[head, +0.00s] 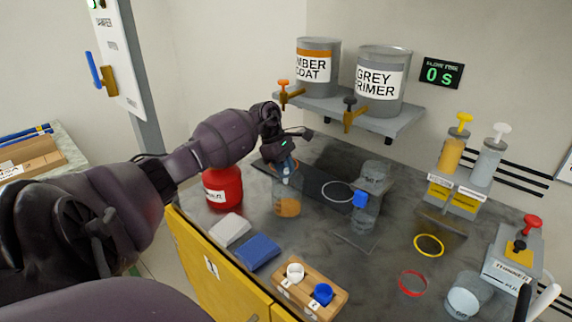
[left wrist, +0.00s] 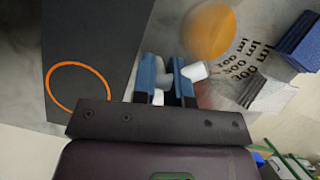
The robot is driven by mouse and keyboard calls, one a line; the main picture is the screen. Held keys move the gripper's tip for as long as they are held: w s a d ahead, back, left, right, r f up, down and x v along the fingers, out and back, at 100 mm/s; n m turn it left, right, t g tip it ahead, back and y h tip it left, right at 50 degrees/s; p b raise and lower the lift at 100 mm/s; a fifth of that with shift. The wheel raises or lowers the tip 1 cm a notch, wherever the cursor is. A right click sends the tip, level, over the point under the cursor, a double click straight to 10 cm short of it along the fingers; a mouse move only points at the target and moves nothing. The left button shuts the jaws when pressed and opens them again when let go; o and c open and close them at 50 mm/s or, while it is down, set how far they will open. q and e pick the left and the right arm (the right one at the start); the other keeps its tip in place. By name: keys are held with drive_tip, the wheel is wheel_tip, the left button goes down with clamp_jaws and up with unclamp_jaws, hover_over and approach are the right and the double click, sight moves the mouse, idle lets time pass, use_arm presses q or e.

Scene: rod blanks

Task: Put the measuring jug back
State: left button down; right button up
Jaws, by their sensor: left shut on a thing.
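The measuring jug (head: 288,207) is clear, with amber liquid in its bottom. It stands out below my left gripper (head: 287,170), left of centre over the grey worktop. In the left wrist view the jug (left wrist: 240,50) shows its amber contents and printed ml marks. My left gripper, with blue fingertips (left wrist: 167,80), is shut on a white part of the jug that looks like its handle. I cannot tell whether the jug's base touches the worktop. An orange ring (left wrist: 78,85) lies on a dark mat (left wrist: 120,30), apart from the jug. My right gripper is not in view.
A red container (head: 222,188) stands left of the jug. White and blue blocks (head: 257,252) and a wooden holder (head: 310,290) lie in front. A clear vessel with a blue part (head: 362,215) stands to the right. A shelf (head: 350,113) with two paint tanks overhangs behind.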

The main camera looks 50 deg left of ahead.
use_arm(q)
drive_tip(key=c, duration=1.1)
unclamp_jaws()
drive_tip(key=shift+c, duration=0.2)
drive_tip(key=v, duration=0.7)
drive_tip(key=shift+r+p, duration=0.3)
drive_tip(key=shift+r, duration=0.05)
drive_tip(key=shift+s+a, duration=0.1)
